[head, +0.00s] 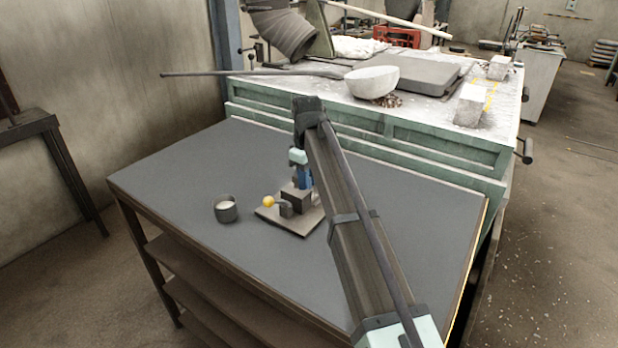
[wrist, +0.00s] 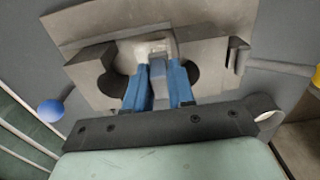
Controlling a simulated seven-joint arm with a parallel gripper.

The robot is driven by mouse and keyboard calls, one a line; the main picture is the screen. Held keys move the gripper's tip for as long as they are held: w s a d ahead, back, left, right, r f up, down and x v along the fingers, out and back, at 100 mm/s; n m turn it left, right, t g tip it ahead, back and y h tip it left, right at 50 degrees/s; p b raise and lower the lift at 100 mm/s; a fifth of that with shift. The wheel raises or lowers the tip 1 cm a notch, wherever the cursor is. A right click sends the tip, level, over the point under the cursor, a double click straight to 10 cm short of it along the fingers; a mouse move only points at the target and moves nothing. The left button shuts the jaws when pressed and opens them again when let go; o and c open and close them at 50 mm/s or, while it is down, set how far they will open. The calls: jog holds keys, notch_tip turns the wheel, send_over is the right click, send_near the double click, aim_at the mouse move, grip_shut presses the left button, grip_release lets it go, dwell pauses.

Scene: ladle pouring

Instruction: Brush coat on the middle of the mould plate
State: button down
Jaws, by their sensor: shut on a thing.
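The mould plate (head: 290,229) is a flat grey-brown slab on the dark table, with dark blocks on it. It fills the top of the wrist view (wrist: 205,22), where two dark rounded shapes show, one on each side of my fingers. My gripper (head: 304,184) is over the plate, pointing down. In the wrist view its blue fingers (wrist: 158,84) are shut on a pale grey piece, seemingly the brush (wrist: 157,47). The brush's lower end is hidden, so I cannot tell whether it touches the plate. A small dark cup (head: 227,213) with pale contents stands left of the plate.
A yellow ball (head: 268,202) is at the plate's left side; a blue ball (wrist: 50,111) shows in the wrist view. Behind the table (head: 180,180) stands a green bench (head: 400,140) with a white bowl (head: 371,81). The table's left part is clear.

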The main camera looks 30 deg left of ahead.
jog(key=shift+w, duration=0.15)
jog(key=shift+w, duration=1.15)
jog(key=shift+s, duration=0.15)
jog(key=shift+s, duration=1.15)
jog(key=shift+w, duration=0.15)
jog(key=shift+w, duration=1.15)
jog(key=shift+s, duration=0.1)
jog(key=shift+s, duration=1.15)
jog(key=shift+w, duration=0.1)
